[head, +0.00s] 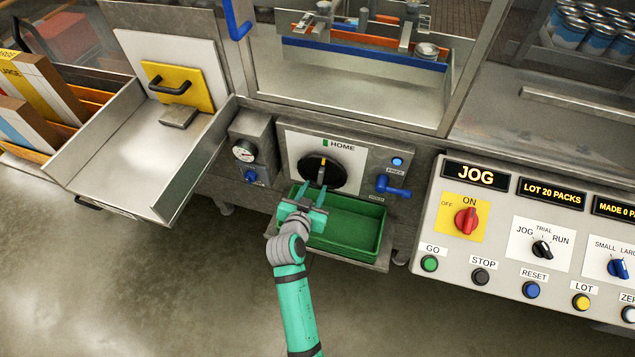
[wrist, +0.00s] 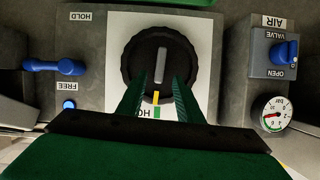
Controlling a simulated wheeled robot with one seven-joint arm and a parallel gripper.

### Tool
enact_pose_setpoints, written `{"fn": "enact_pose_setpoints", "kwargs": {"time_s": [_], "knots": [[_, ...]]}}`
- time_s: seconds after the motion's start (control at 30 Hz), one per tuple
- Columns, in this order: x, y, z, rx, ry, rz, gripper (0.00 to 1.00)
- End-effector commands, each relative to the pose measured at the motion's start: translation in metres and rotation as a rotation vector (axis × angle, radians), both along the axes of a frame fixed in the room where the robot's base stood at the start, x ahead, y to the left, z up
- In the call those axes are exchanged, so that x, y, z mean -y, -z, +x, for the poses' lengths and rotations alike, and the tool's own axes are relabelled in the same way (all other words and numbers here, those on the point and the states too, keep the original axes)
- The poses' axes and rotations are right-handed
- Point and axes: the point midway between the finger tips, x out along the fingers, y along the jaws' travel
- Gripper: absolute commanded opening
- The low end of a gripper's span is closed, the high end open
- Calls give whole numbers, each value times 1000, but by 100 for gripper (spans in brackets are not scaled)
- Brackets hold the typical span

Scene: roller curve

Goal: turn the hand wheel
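The hand wheel (head: 338,180) is a black knobbed disc on a white panel, and it shows large in the wrist view (wrist: 136,62). A grey bar stands at its middle, with a yellow mark towards its rim. The yellow mark lines up with the green HOME mark (wrist: 156,112) on the panel. My gripper (head: 317,190) is in front of the wheel's lower left in the head view. In the wrist view its two green fingers (wrist: 158,84) are apart and overlap the wheel, with the grey bar showing between them. Contact with the wheel cannot be told.
A green tray (head: 358,252) lies below the wheel. A blue lever (head: 393,187) by HOLD and FREE labels and a blue lamp (head: 397,162) are right of it. A gauge (head: 244,151) and air valve (head: 251,176) are left. A control panel (head: 450,208) stands at right.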

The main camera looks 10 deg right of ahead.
Motion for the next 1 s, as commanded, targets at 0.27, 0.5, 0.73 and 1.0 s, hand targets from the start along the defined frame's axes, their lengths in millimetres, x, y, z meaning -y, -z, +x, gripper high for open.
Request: {"fn": "enact_pose_setpoints", "kwargs": {"time_s": [0.27,0.5,0.73,1.0], "knots": [[-13,-13,-30,0,-1,0,33],[-15,-16,-35,0,0,0,33],[-15,-15,-35,0,0,0,33],[-15,-12,-38,-2,-9,-2,33]]}}
